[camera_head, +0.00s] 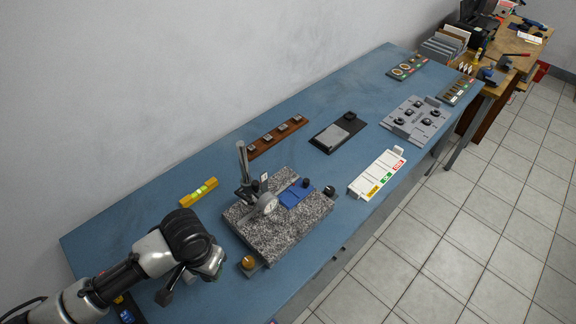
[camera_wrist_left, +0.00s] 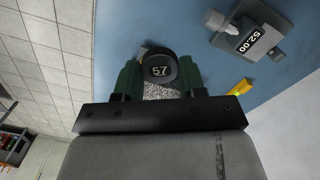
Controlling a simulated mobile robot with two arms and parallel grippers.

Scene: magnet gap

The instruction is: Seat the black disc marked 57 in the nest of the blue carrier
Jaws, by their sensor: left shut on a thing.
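The black disc marked 57 (camera_wrist_left: 158,70) shows in the left wrist view, held between the green fingers of my left gripper (camera_wrist_left: 158,76). Its number faces the camera. In the head view my left arm comes in from the lower left and ends at its wrist, left of the granite plate; the disc cannot be made out there. The blue carrier (camera_head: 296,195) lies on the granite plate, to the right of the gauge stand. The details of its nest are too small to tell. My right gripper is not in view.
The granite plate (camera_head: 290,232) bears a dial gauge (camera_head: 268,203) on an upright post (camera_head: 243,162) close to the carrier. A yellow level (camera_head: 198,192) lies behind my arm. A grey tray with black knobs (camera_head: 400,126), a white labelled strip (camera_head: 377,175) and a dark board (camera_head: 325,144) stand farther right.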

